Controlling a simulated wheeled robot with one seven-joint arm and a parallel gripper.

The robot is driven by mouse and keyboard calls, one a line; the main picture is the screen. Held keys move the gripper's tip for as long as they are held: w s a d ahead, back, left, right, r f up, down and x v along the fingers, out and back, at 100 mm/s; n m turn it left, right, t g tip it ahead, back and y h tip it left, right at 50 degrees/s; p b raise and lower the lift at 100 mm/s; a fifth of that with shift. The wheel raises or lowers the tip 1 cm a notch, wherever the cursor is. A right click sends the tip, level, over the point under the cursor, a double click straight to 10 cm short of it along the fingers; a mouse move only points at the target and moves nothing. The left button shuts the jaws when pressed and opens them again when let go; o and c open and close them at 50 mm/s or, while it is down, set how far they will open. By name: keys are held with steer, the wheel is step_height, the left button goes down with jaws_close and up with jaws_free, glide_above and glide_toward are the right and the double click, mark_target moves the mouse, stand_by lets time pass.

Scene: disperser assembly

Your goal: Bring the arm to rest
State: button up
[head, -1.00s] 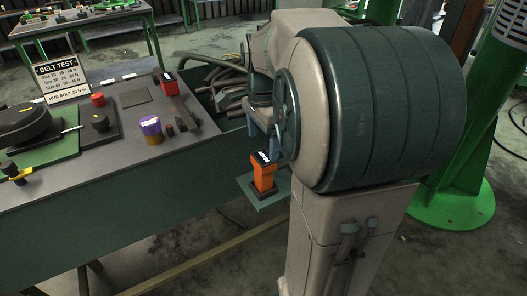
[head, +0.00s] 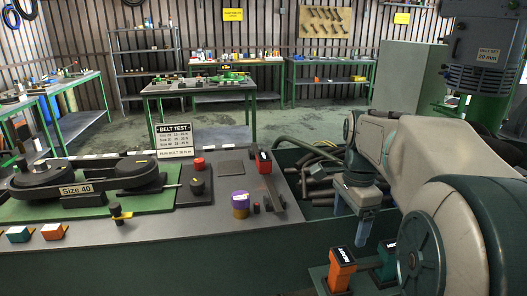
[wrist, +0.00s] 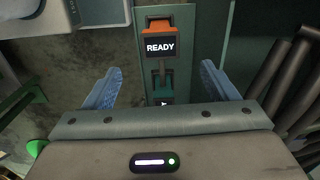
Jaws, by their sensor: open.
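My gripper (head: 361,228) hangs at the right of the head view with its blue fingers pointing down. In the wrist view my gripper (wrist: 160,88) is open, the fingers wide apart and nothing between them held. An orange tool (head: 342,270) stands just below and in front of the fingers, beside a teal tool (head: 388,264). In the wrist view the orange tool (wrist: 160,46) shows a "READY" screen, and the teal tool (wrist: 163,82) lies closer to the palm. The palm partly hides the teal tool.
A grey workbench (head: 150,228) on the left holds a belt rig (head: 85,183), a "BELT TEST" sign (head: 174,140) and a purple-yellow roll (head: 240,204). A bin of dark pipes (head: 318,170) stands behind my gripper. Open floor (head: 290,122) lies behind the bench.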

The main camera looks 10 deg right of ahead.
steer(key=s+a+r+n+t+p, duration=0.2)
steer(key=s+a+r+n+p, duration=0.2)
steer(key=s+a+n+p, duration=0.7)
steer(key=shift+s+a+n+t+p, duration=0.25)
steer(key=shift+s+n+t+p, duration=0.2)
steer(key=shift+n, duration=2.55)
